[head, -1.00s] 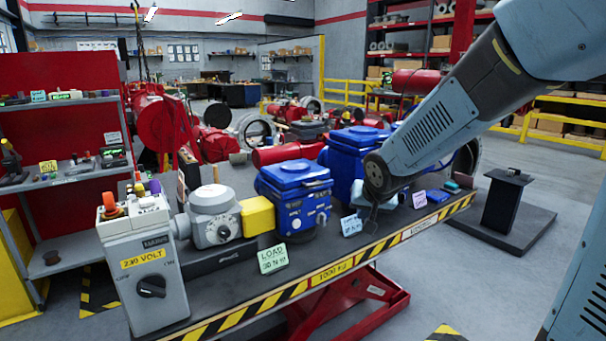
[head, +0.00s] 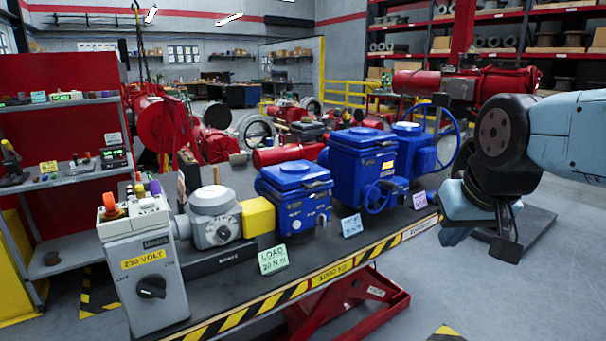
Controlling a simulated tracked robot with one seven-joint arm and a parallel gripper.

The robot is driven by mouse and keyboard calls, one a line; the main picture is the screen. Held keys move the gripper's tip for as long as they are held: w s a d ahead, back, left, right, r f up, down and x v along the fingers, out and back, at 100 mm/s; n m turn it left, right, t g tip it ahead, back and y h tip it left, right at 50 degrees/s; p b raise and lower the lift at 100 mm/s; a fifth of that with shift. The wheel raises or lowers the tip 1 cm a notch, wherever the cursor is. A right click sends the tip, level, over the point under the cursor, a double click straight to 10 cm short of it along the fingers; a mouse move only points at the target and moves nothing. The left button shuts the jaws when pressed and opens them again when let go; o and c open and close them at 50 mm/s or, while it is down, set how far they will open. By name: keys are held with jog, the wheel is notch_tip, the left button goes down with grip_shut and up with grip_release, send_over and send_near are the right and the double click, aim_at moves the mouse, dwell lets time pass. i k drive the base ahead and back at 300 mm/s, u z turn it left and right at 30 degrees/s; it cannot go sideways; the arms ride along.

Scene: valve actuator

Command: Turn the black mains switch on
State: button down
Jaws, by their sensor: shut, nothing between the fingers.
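The black rotary mains switch (head: 151,287) is on the front of a grey box (head: 150,320) at the left end of the bench. A yellow "230 VOLT" label is above it, with small markings to the upper left and upper right of the knob. I cannot tell for sure which marking the knob points to. My gripper (head: 506,245) hangs at the right, beyond the bench's right end and far from the switch. It is shut and empty, pointing down. Nothing hides the switch.
On the bench (head: 310,270) stand a grey and yellow actuator (head: 214,220), blue actuators (head: 295,192) and a handwheel (head: 445,140). A green "LOAD" card (head: 272,260) stands at the front edge. A grey shelf (head: 75,180) is left. The floor in front is clear.

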aim_at(150, 287)
jog(key=z, duration=1.6)
jog(key=i, duration=0.1)
jog(key=u, duration=3.15)
jog(key=k, duration=0.8)
jog(key=u, duration=0.2)
jog(key=i, duration=0.8)
jog(key=z, duration=0.1)
